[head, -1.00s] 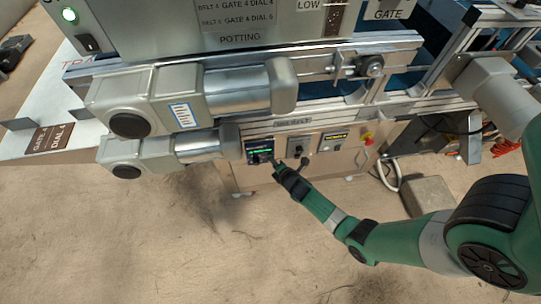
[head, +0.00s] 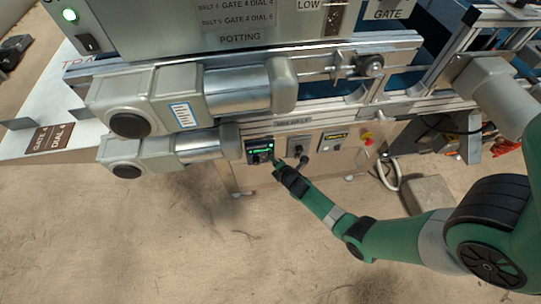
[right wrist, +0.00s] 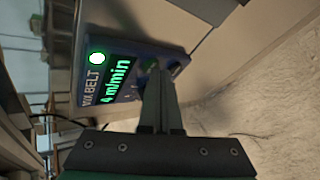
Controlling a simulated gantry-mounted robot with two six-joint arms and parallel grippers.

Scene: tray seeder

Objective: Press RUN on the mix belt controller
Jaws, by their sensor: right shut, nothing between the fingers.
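The mix belt controller (head: 259,147) is a small dark blue box on the front of the machine frame, below the conveyor. In the right wrist view the controller (right wrist: 112,78) reads "BELT" and "4 m/min" in green, and a round green lamp (right wrist: 97,58) is lit. Its buttons lie at the end by my fingertips and are partly hidden by them. My right gripper (head: 273,161) is shut and empty, with its tips at the controller's lower face. In the right wrist view the gripper (right wrist: 157,75) tips overlap the button area; I cannot tell whether they touch. My left gripper is not in view.
Right of the controller are a grey switch box (head: 299,147), another display box (head: 333,140) and a red-and-yellow stop button (head: 367,137). Two grey motors (head: 140,100) jut out at the left. The floor in front is clear.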

